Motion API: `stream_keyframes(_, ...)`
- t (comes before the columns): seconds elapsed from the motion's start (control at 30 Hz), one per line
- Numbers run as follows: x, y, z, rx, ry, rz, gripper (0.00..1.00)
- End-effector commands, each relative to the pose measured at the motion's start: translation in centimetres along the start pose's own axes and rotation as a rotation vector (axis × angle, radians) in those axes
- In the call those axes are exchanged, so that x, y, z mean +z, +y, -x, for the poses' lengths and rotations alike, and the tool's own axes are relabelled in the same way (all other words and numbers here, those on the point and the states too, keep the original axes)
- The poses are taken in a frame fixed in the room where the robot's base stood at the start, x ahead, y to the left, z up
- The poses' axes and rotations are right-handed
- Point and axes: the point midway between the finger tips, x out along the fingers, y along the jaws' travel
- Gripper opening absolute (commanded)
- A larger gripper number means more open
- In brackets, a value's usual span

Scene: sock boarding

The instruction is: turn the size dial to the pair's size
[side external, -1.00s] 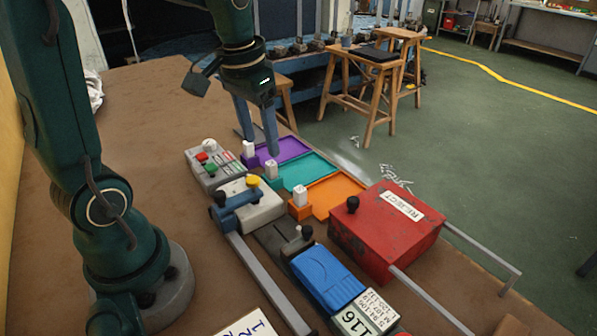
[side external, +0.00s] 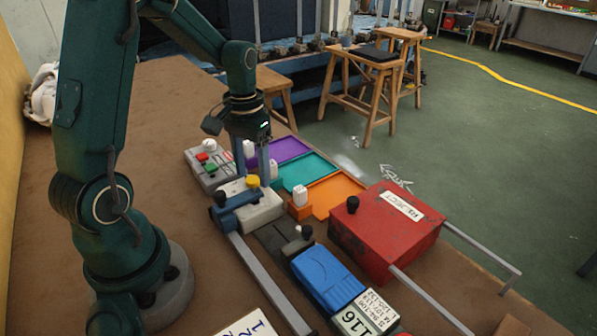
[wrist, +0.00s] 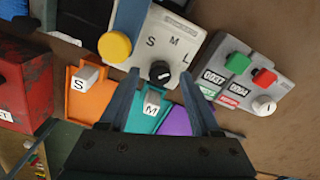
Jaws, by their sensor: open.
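The size dial (wrist: 160,72) is a black knob on a pale box (wrist: 165,45) marked S, M and L. I cannot tell which letter its pointer faces. My gripper (wrist: 159,76) is open, its fingertips on either side of the dial in the wrist view; contact cannot be told. In the side view my gripper (side external: 252,180) stands upright over the same pale box (side external: 262,209), hiding the dial. A card (side external: 362,314) at the front shows a large 116 beside small size ranges.
A yellow button (wrist: 114,46) is close beside the dial. Orange (side external: 335,195), teal (side external: 307,171) and purple (side external: 287,150) trays lie behind the box. A counter panel (side external: 208,166) stands left, a red REJECT bin (side external: 385,235) right.

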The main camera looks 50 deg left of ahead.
Motion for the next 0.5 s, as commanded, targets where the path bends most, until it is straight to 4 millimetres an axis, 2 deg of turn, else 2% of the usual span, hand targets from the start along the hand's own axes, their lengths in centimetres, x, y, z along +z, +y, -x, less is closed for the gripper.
stream_keyframes(0.1,0.00,0.00,0.02,0.000,0.000,0.000,0.64)
stream_keyframes(0.27,0.00,0.00,0.04,0.000,0.000,0.000,0.03)
stream_keyframes(0.3,0.00,0.00,0.04,0.000,0.000,0.000,0.00)
stream_keyframes(0.5,0.00,-0.01,0.06,0.000,0.000,0.007,0.00)
